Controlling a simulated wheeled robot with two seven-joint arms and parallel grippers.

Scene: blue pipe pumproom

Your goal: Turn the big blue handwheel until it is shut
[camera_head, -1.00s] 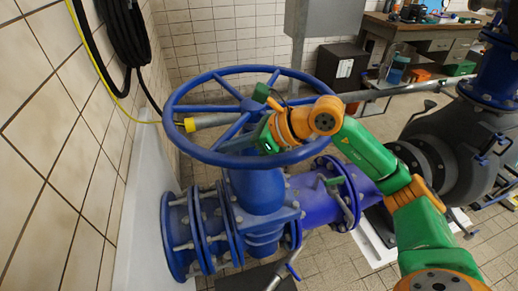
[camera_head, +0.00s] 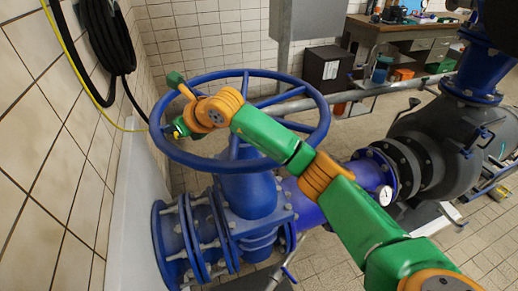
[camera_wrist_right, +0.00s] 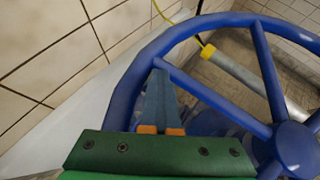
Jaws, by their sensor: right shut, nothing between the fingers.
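The big blue handwheel (camera_head: 225,167) lies nearly flat on top of a blue valve (camera_head: 250,195). My right gripper (camera_head: 174,131) is at the left part of the wheel, close to the inner side of the rim. In the right wrist view the shut fingers (camera_wrist_right: 160,98) hold nothing and point to the corner where a spoke meets the handwheel's rim (camera_wrist_right: 128,85). I cannot tell whether they touch the wheel. The wheel's hub (camera_wrist_right: 296,146) is at the lower right there. My right arm covers part of the wheel in the head view. My left gripper is out of view.
A tiled wall (camera_head: 35,140) with a black hose (camera_head: 108,45) is close on the left. A grey pipe (camera_head: 292,106) runs behind the wheel. A large dark pump (camera_head: 440,140) stands on the right, with a workbench (camera_head: 405,38) at the back. Tiled floor is open between.

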